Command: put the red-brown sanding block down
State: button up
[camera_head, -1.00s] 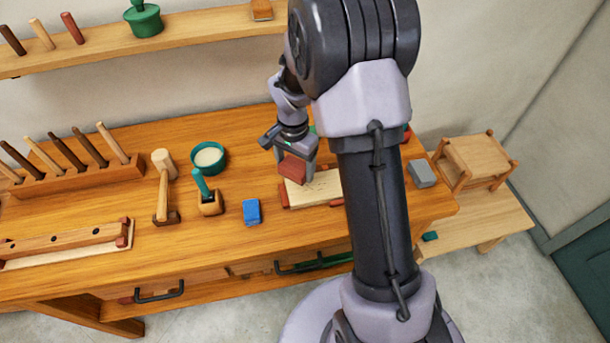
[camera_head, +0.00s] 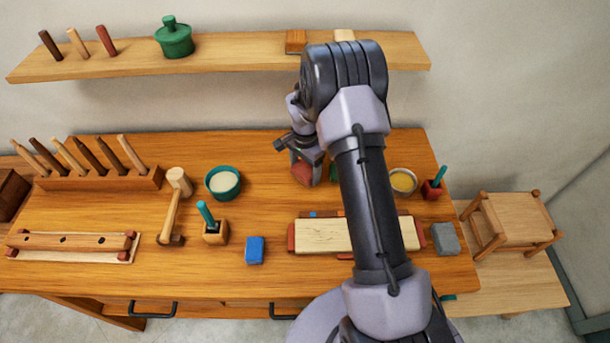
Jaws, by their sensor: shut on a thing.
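My gripper (camera_head: 303,156) is shut on the red-brown sanding block (camera_head: 302,173), over the back middle part of the workbench (camera_head: 230,275). The block is small and tilted in the view. I cannot tell whether it touches the bench top or hangs just above it. My arm hides the area right of it. A green thing (camera_head: 333,171) shows partly between the gripper and my arm.
A pale board (camera_head: 322,235) between red-brown pieces lies in front, partly behind my arm. A blue block (camera_head: 255,250), teal bowl (camera_head: 222,182) and mallet (camera_head: 172,205) stand left. A grey block (camera_head: 445,239) and yellow-filled bowl (camera_head: 402,181) are right. Bench between bowl and gripper is clear.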

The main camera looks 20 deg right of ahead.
aim_at(305, 175)
jog(key=shift+w+d+f, duration=0.1)
jog(key=shift+w+f, duration=0.15)
jog(key=shift+f, duration=0.05)
jog(key=shift+f+b, duration=0.4)
jog(key=shift+f, duration=1.05)
